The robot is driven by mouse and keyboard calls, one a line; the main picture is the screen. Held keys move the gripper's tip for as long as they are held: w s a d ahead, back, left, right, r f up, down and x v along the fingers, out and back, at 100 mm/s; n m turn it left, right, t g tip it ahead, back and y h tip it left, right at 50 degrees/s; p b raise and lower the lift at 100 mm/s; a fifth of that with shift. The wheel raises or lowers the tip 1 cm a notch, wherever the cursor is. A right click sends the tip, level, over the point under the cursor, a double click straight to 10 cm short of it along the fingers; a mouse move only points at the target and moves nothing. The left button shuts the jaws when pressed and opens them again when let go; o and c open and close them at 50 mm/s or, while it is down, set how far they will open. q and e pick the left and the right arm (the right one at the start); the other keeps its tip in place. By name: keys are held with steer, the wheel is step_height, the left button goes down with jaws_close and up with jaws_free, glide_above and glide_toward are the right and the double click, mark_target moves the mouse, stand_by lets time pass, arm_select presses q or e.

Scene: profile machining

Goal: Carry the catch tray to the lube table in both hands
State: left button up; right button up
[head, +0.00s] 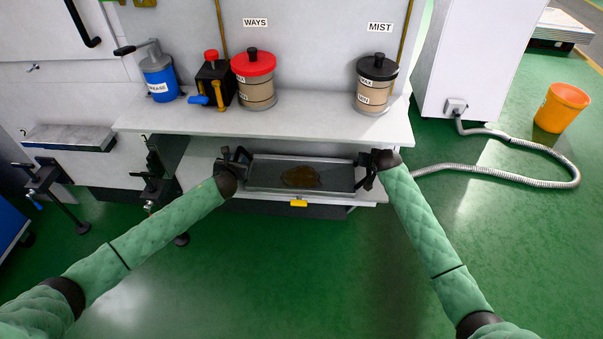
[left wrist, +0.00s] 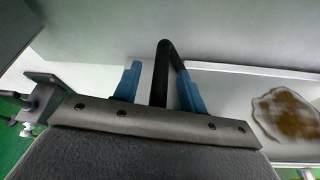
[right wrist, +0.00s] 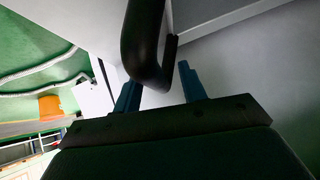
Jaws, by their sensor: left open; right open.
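The catch tray (head: 262,178) is a shallow grey metal tray with a brown oily puddle, lying level over the lower shelf of a white table (head: 310,112). It has a black handle at each end. My left gripper (head: 240,157) is at the tray's left end; in the left wrist view its blue fingers (left wrist: 158,88) stand open on both sides of the black handle (left wrist: 161,70). My right gripper (head: 371,166) is at the right end; in the right wrist view its open fingers (right wrist: 160,90) straddle the other handle (right wrist: 143,42). Contact is unclear.
The table's upper top overhangs the tray. It holds a blue grease pot (head: 158,80), a red-lidded WAYS can (head: 256,85) and a black-lidded MIST can (head: 373,90). A grey hose (head: 520,180) and an orange bucket (head: 562,108) are right. The green floor in front is clear.

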arm_select(q)
steer(key=shift+c, duration=0.3)
arm_select(e)
steer(key=shift+c, duration=0.4)
arm_select(q)
jaws_close()
arm_select(e)
jaws_close()
stand_by(0.4)
arm_select(q)
steer(key=shift+r, duration=0.1)
arm_select(e)
steer(key=shift+w+r, duration=0.1)
steer(key=shift+r, duration=0.05)
